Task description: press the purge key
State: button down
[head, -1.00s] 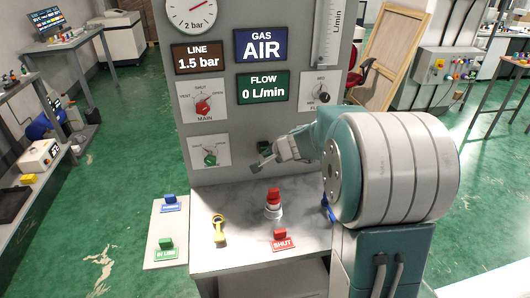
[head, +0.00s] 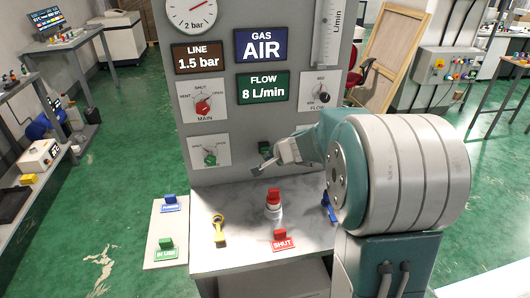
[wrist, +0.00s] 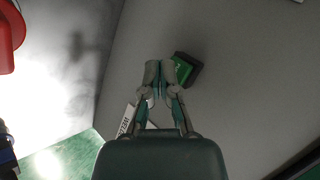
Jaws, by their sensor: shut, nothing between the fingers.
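The green key (head: 264,148) sits in a dark housing low on the grey panel. It also shows in the wrist view (wrist: 183,68), just right of my fingertips. My gripper (head: 257,168) is shut and empty, in front of the panel. In the wrist view my gripper (wrist: 160,66) has its fingertips together, overlapping the left edge of the key; I cannot tell whether they touch it. A white label (wrist: 125,120) is partly hidden behind my fingers, and its text is not readable. The flow display (head: 263,88) reads 8 L/min.
The red-topped post (head: 273,197) stands on the bench below my gripper, with the red SHUT block (head: 281,237) before it. A yellow tool (head: 218,228) lies to the left. The main knob (head: 203,108) and a green knob (head: 210,157) are on the panel's left.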

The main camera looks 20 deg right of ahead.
jog(key=shift+s, duration=0.15)
jog(key=s, duration=0.2)
jog(key=s+a, duration=0.1)
jog(key=s, duration=0.2)
dwell(0.5)
dwell(0.7)
